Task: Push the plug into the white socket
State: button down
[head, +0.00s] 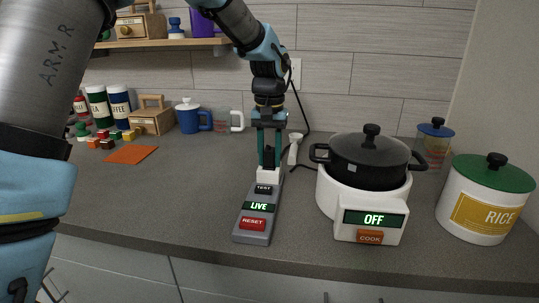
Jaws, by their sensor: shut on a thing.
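The white socket (268,175) is a small white block at the far end of a grey power strip (257,229). The strip has a TEST button, a green LIVE display and a red RESET button. My gripper (268,160) points straight down over the socket. Its teal fingers are shut on the dark plug (269,157), which is mostly hidden between them. The plug is right at the top of the socket; I cannot tell whether it is apart, touching or partly in.
Right of the strip stands a white cooker (369,217) reading OFF, with a black lidded pot (370,160) on it. A white-handled item (294,148) and a black cord (303,106) are close beside my gripper. A rice canister (485,210) stands far right. The counter's front left is clear.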

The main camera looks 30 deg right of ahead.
aim_at(270, 149)
jog(key=c, duration=0.5)
grip_release()
jog(key=shift+c, duration=0.2)
notch_tip(270, 149, up, 12)
jog(key=b, duration=0.1)
jog(key=shift+r, duration=0.15)
